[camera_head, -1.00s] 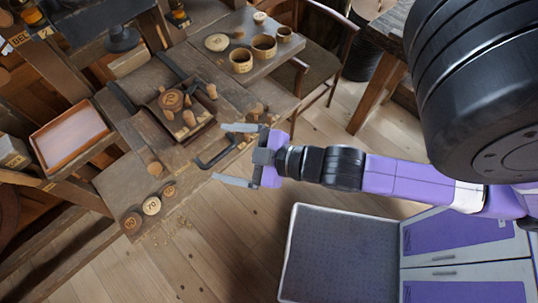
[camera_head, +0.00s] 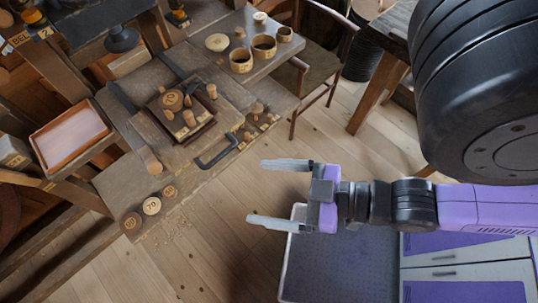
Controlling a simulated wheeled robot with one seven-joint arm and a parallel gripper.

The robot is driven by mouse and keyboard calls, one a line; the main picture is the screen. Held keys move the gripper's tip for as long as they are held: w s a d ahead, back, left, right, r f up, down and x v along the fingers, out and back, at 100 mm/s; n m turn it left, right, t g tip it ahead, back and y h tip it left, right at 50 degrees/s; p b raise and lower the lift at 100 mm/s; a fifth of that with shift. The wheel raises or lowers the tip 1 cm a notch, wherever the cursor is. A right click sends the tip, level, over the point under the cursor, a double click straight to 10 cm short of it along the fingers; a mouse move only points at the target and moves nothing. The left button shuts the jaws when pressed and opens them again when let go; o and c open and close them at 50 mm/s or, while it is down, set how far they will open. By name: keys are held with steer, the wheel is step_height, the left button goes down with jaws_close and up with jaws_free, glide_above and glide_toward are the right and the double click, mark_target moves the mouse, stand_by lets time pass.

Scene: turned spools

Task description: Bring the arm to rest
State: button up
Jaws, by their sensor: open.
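My gripper (camera_head: 278,194) is open and empty. Its two pale fingers point left and stand apart, with the wood floor showing between them. My purple and black arm (camera_head: 465,205) reaches in from the right edge, over my base. The gripper is to the right of the workbench (camera_head: 110,180) and clear of it, partly in front of the corner of my grey tray-like deck.
Several turned spools and pegs stand on a dark square board (camera_head: 184,125) on the bench. Round numbered discs (camera_head: 151,205) lie near its front corner. Wooden cups (camera_head: 241,61) stand at the back. A chair (camera_head: 325,65) is behind. The floor (camera_head: 225,235) between is free.

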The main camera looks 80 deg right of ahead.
step_height(320, 180, down, 7)
steer(key=b, duration=0.7)
steer(key=shift+f, duration=0.15)
